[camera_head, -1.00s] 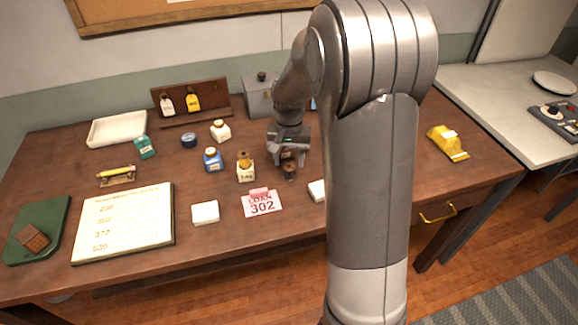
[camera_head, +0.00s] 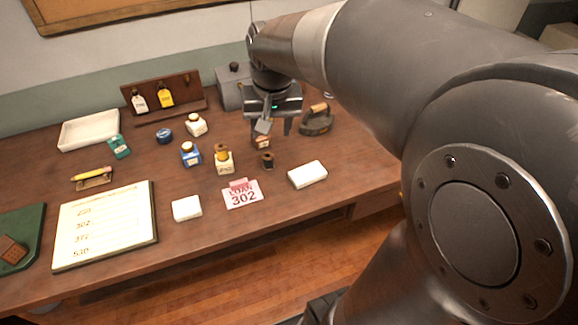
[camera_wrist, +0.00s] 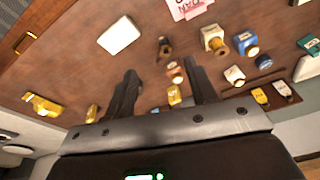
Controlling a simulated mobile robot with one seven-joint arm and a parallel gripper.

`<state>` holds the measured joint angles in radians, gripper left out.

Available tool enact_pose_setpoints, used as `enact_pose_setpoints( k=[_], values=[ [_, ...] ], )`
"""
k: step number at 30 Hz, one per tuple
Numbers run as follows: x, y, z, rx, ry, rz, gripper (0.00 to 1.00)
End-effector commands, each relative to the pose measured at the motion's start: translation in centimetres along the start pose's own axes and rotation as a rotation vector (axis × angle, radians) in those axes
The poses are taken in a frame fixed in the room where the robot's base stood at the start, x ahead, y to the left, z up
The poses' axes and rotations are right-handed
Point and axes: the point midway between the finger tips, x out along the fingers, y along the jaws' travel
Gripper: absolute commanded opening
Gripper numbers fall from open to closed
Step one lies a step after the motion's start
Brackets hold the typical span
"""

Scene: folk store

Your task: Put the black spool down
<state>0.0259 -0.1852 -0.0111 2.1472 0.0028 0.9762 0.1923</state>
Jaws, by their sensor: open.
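The black spool (camera_head: 267,160) stands upright on the wooden table (camera_head: 330,205), right of a cream box with a yellow-topped spool on it and behind the loan card. It also shows in the wrist view (camera_wrist: 165,47), beyond the fingertips. My gripper (camera_head: 270,128) is open and empty, raised above the table behind the black spool and apart from it. Its two spread fingers also show in the wrist view (camera_wrist: 163,72), with nothing held between them.
A small copper-coloured item (camera_head: 262,142) stands just behind the black spool. The cream box (camera_head: 224,165) is close on its left, a white block (camera_head: 307,174) on its right front, and a dark flatiron (camera_head: 317,120) behind right. The loan card (camera_head: 242,197) lies in front.

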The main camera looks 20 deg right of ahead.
Motion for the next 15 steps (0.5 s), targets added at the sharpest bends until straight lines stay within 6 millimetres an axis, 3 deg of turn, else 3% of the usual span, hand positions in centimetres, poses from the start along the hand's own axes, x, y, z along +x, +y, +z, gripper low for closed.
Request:
enact_pose_setpoints(
  k=[6, 15],
  values=[
    [-3.3, 0.6, 5.8, -0.091, 0.117, -0.022, 0.52],
    [-4.8, 1.6, 12.3, -0.197, 0.250, -0.035, 0.52]
  ],
)
